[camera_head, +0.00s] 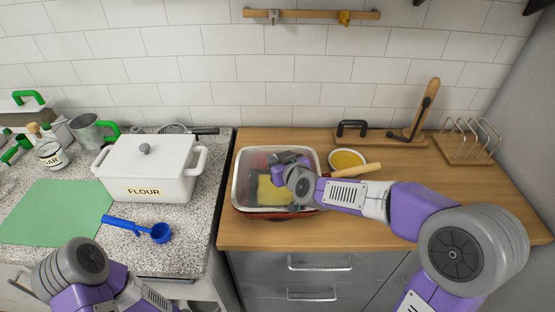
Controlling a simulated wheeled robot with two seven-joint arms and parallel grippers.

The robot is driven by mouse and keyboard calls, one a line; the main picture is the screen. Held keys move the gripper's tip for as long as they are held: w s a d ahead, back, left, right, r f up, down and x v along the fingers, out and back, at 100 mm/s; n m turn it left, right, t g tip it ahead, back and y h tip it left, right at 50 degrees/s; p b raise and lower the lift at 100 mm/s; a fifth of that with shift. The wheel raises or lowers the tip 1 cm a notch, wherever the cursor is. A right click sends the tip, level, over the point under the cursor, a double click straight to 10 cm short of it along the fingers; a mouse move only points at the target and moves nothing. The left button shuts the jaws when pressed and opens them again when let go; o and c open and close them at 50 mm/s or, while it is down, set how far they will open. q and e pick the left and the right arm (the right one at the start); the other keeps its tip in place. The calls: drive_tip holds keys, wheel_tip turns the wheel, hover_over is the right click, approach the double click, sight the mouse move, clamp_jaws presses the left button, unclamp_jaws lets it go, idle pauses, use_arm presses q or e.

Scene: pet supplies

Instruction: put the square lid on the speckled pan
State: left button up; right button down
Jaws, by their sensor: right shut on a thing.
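A square, white-rimmed piece with rounded corners and a greyish, see-through-looking middle, seemingly the square lid (238,178), is at the left of the wooden counter. A red edge, seemingly of the speckled pan (262,213), shows below its front rim; its speckles cannot be made out. Something yellow shows inside the rim. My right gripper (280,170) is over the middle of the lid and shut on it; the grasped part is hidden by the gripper. I cannot tell whether the lid rests fully on the pan. My left gripper is out of view.
A bowl of yellow food (346,159) and a rolling pin (358,170) lie right of the pan. A toast rack (472,138) stands farther right. A white flour box (145,165), blue scoop (150,231) and green mat (55,212) are on the left counter. The right front counter is partly clear.

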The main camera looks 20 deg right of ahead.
drive_tip(key=shift+f+b, duration=0.3)
idle(1.2)
drive_tip(key=c, duration=1)
unclamp_jaws()
drive_tip(key=shift+o, duration=0.3)
drive_tip(key=shift+f, duration=0.2)
drive_tip(key=shift+s+d+r, duration=0.1)
drive_tip(key=shift+s+r, duration=0.25)
drive_tip(key=shift+s, duration=0.15)
drive_tip(key=p+v, duration=0.1)
drive_tip(key=v, duration=0.5)
drive_tip(key=shift+s+r+p, duration=0.1)
drive_tip(key=shift+s+p, duration=0.15)
drive_tip(key=shift+p, duration=0.05)
